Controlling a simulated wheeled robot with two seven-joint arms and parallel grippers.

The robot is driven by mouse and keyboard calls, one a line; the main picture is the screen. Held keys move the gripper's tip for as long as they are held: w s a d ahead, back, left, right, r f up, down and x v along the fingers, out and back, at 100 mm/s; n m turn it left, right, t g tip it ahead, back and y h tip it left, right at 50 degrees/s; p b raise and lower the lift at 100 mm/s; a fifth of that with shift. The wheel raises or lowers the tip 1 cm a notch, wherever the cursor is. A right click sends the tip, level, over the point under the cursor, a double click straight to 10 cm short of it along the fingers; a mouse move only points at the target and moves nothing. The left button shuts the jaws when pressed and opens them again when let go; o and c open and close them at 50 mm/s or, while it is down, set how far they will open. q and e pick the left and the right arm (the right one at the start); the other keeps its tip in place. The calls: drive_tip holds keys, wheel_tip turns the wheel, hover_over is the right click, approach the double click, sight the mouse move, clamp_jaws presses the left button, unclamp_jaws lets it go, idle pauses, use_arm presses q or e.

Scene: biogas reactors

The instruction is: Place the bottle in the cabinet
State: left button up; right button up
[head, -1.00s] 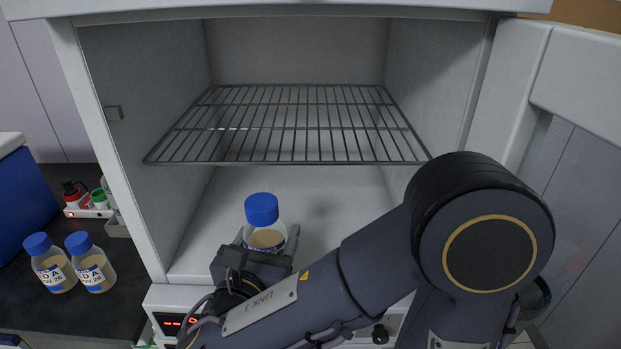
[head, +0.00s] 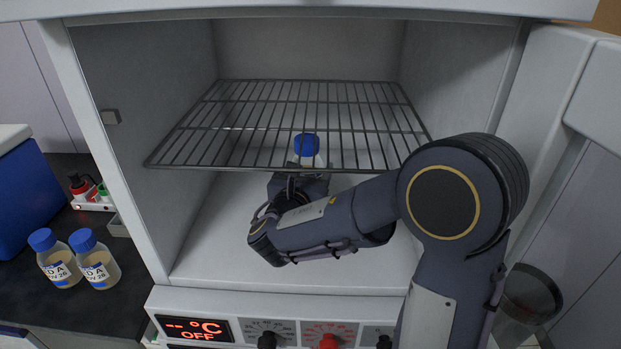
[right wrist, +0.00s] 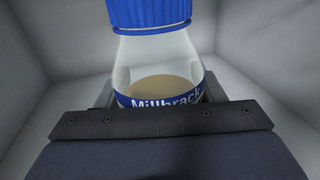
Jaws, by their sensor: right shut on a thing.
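The bottle (head: 307,147) has a blue cap, clear shoulders and a tan content, and it is inside the white cabinet (head: 190,262), below the wire shelf. In the right wrist view the bottle (right wrist: 160,62) stands upright between the fingers, and its blue label is partly hidden by the gripper. My right gripper (head: 303,172) is shut on the bottle, deep in the lower compartment. Its fingers are mostly hidden behind the wrist; the gripper also shows in the right wrist view (right wrist: 160,100). Whether the bottle touches the cabinet floor cannot be told. My left gripper is not in view.
The wire shelf (head: 250,128) spans the cabinet just above the bottle. The cabinet door (head: 545,130) stands open at the right. Two more blue-capped bottles (head: 56,258) (head: 95,259) stand on the dark counter at left. The cabinet floor around my wrist is clear.

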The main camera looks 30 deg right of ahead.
drive_tip(key=shift+w+d+r, duration=0.1)
drive_tip(key=shift+w+d, duration=0.2)
drive_tip(key=shift+f, duration=1.85)
drive_tip(key=o, duration=1.4)
drive_tip(key=shift+f, duration=0.1)
